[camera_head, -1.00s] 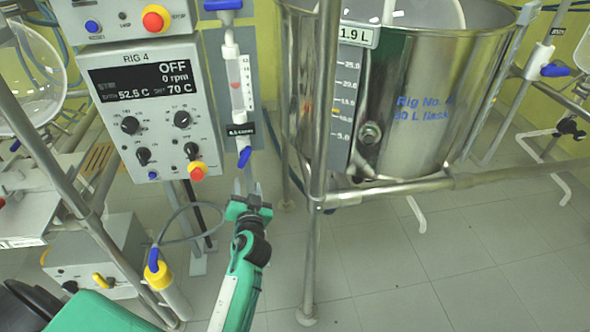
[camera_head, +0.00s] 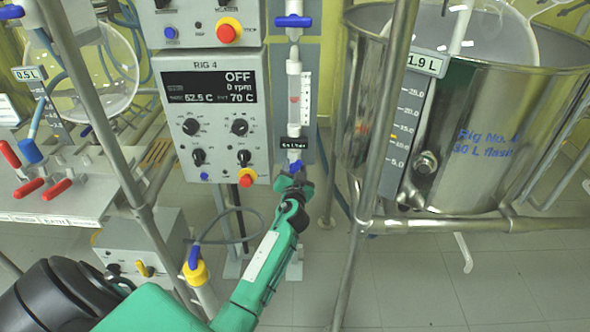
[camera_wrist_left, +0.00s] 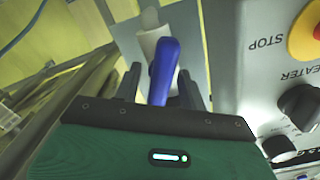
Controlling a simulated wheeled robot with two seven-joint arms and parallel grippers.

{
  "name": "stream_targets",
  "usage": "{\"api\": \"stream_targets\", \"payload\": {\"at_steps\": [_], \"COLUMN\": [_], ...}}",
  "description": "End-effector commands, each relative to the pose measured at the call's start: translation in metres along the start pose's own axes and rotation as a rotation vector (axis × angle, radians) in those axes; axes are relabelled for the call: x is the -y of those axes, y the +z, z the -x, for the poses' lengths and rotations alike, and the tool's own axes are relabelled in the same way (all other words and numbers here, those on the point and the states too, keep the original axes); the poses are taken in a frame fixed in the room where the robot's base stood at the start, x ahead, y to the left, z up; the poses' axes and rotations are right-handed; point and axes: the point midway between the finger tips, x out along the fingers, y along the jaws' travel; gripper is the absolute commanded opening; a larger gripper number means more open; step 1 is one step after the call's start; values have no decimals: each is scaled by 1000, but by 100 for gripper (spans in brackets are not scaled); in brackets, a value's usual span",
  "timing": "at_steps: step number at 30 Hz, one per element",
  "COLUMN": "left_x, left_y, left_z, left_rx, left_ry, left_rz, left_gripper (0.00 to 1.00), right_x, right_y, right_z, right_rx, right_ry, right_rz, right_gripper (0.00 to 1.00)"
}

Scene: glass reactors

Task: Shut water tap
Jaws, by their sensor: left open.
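A blue-handled tap (camera_head: 296,167) sits at the bottom of the flow meter (camera_head: 294,92), right of the RIG 4 control box. Its small black label is too blurred to read. My left gripper (camera_head: 296,181) is at this lower tap and partly covers it. In the left wrist view the blue handle (camera_wrist_left: 164,68) stands between the two dark fingers of my open left gripper (camera_wrist_left: 160,76), with gaps on both sides. Another blue tap handle (camera_head: 293,21) lies crosswise above the flow meter. My right gripper is not in view.
The RIG 4 control box (camera_head: 216,120) with knobs is close on the left of the gripper. A steel post (camera_head: 385,130) and steel vessel (camera_head: 490,120) stand on the right. A yellow-capped cylinder (camera_head: 198,272) with a cable is below left.

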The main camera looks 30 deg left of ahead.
Motion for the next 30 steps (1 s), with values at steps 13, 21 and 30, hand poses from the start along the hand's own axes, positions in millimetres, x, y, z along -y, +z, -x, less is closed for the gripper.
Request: {"api": "stream_targets", "payload": {"at_steps": [13, 21, 30], "left_x": [0, 0, -1], "left_y": [0, 0, 1], "left_z": [-1, -1, -1], "left_rx": [0, 0, 1], "left_ry": [0, 0, 0], "left_rz": [0, -14, -147], "left_gripper": [10, 4, 4], "right_x": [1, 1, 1], "right_y": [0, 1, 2], "right_z": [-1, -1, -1], "right_rx": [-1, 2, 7], "right_ry": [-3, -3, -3], "right_rz": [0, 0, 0], "right_gripper": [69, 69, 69]}}
